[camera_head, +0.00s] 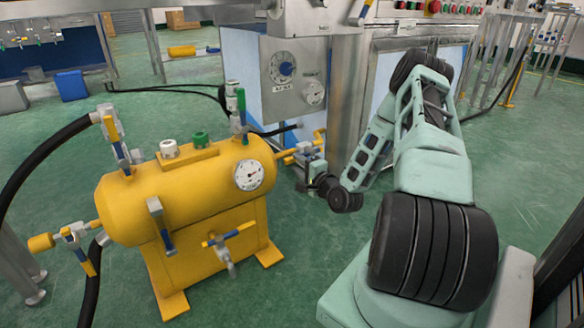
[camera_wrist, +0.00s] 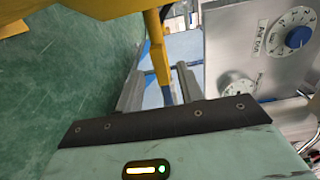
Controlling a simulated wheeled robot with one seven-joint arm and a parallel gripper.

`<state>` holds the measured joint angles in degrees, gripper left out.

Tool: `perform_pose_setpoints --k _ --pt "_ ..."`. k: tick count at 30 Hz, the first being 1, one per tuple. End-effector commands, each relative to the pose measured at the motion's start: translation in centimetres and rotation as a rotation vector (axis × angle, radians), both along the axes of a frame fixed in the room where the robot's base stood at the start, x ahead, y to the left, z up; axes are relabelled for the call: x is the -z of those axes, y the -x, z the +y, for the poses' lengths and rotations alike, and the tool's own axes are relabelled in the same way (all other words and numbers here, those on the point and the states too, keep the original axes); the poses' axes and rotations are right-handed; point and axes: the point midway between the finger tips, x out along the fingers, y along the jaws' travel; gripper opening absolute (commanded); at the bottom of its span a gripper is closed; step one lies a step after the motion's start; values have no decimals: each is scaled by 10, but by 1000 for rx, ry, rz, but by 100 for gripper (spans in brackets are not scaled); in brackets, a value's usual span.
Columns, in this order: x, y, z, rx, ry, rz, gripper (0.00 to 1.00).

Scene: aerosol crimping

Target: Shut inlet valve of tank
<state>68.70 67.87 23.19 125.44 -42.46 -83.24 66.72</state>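The yellow tank (camera_head: 185,205) stands on the green floor at the left of the head view, with several valves around it. A valve with a yellow handle (camera_head: 290,152) sits on the pipe at the tank's right end. My gripper (camera_head: 308,168) is right at this valve. In the wrist view, the yellow handle (camera_wrist: 157,55), with blue on it, lies between my two spread grey fingers (camera_wrist: 160,88). A gap seems to show beside the handle, so the fingers look open; contact is unclear. Part of the valve is hidden by my gripper. No label tells which valve is the inlet.
A grey machine cabinet with a blue dial (camera_head: 286,68) stands close behind my gripper; the dial also shows in the wrist view (camera_wrist: 298,37). Black hoses (camera_head: 45,150) run to the tank's left end. Green floor (camera_head: 330,280) is clear in front.

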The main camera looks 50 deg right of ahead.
Motion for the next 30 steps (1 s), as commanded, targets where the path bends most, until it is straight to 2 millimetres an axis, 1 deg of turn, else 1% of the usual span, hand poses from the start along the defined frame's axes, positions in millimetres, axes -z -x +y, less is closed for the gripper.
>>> perform_pose_setpoints --k 1,3,7,12,19,20,21,23,24,30 --pt "3 -9 -2 -1 4 -3 37" --pt "3 -19 -4 -1 3 -2 37" --pt "2 -33 -8 0 1 -2 37" --pt "0 -40 -10 0 0 0 37" --pt "-1 -40 -10 0 0 0 37" --pt "-1 -40 -10 0 0 0 34" --pt "-1 -40 -10 0 0 0 23" --pt "0 -40 -10 0 0 0 7" --pt "0 -40 -10 0 0 0 0" --pt "-1 -41 -10 0 -4 -1 0"
